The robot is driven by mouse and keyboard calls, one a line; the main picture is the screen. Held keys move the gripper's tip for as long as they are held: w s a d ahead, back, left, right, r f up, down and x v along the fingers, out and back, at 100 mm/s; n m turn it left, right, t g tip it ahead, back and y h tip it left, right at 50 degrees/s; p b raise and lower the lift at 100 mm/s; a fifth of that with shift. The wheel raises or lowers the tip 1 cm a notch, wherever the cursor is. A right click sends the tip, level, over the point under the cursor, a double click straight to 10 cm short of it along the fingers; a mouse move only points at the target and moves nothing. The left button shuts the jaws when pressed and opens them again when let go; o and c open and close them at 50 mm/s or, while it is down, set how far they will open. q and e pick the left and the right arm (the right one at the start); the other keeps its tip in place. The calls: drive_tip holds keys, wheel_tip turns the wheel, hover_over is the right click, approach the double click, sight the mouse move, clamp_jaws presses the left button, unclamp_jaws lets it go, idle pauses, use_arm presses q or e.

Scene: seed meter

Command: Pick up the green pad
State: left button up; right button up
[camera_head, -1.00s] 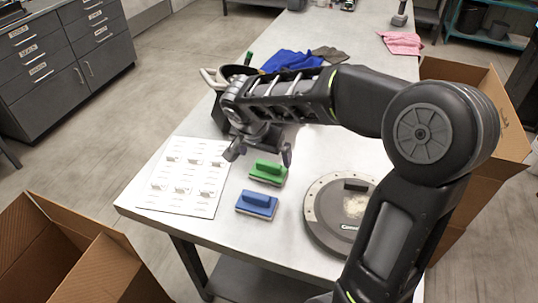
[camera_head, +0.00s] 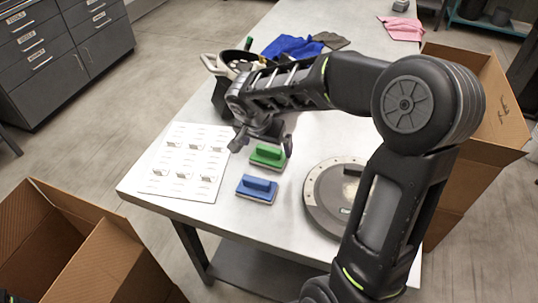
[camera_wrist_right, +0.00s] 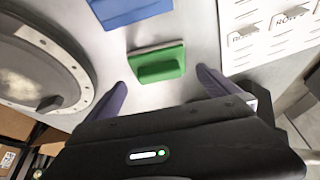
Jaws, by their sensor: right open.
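The green pad (camera_head: 268,157) lies on the table with its raised handle on top. It also shows in the right wrist view (camera_wrist_right: 158,64), ahead of and between the finger lines. My right gripper (camera_head: 262,145) is open and empty, just behind and above the green pad in the head view. Its two fingers show apart in the right wrist view (camera_wrist_right: 161,88). They do not appear to touch the pad. My left gripper is not in view.
A blue pad (camera_head: 257,188) lies just in front of the green one. A white labelled sheet (camera_head: 187,160) lies to the left, a round grey disc (camera_head: 325,205) to the right. A black bin (camera_head: 222,100) stands behind. Cardboard boxes (camera_head: 85,235) flank the table.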

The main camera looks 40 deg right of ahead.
sight(268, 149)
drive_tip(key=p+x, duration=0.1)
drive_tip(key=x, duration=0.3)
drive_tip(key=shift+d+f, duration=0.1)
drive_tip(key=shift+f, duration=0.3)
drive_tip(key=shift+c, duration=0.2)
drive_tip(key=c, duration=1.1)
drive_tip(key=shift+r, duration=0.15)
wheel_tip(268, 149, up, 10)
drive_tip(key=shift+f+b, duration=0.1)
drive_tip(key=shift+b, duration=0.45)
